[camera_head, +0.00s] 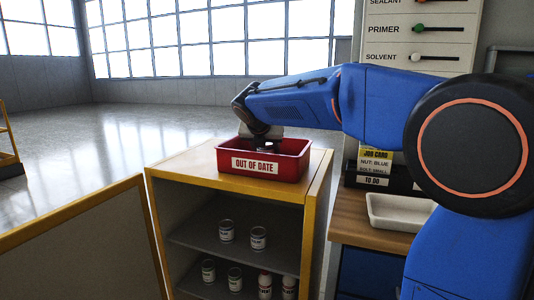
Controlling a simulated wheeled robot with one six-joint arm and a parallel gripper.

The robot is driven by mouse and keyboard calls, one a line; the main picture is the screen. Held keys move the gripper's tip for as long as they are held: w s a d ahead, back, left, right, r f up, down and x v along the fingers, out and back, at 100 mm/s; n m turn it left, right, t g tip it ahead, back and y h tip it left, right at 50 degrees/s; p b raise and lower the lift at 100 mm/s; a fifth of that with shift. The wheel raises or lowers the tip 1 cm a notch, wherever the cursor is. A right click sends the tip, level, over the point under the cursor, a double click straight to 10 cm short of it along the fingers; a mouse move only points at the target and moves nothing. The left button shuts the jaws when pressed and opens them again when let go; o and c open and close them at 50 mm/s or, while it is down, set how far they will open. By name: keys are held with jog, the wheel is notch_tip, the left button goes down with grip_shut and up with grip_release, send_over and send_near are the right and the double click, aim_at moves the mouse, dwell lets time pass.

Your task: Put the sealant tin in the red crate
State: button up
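The red crate (292,163), labelled "OUT OF DATE", stands on top of a yellow-edged cabinet. My gripper (265,146) points down into the crate from above. Its fingertips are partly hidden behind the crate's front wall, so I cannot see whether it is open or holds something. The cabinet's upper shelf carries two white-labelled tins, a left one (227,232) and a right one (258,239). Two more tins stand lower down, one at left (208,271) and one beside it (235,280). Their labels are too small to read, so I cannot tell which is sealant.
The cabinet (322,205) is open at the front, its door (80,245) swung out left. Two red-and-white containers (265,286) stand low inside. A panel (419,42) reads SEALANT, PRIMER, SOLVENT.

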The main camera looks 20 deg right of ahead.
jog(key=shift+f, duration=0.3)
jog(key=shift+f, duration=0.15)
jog(key=o, duration=1.3)
jog(key=shift+r, duration=0.2)
jog(key=v, duration=1.2)
jog(key=shift+f, duration=0.1)
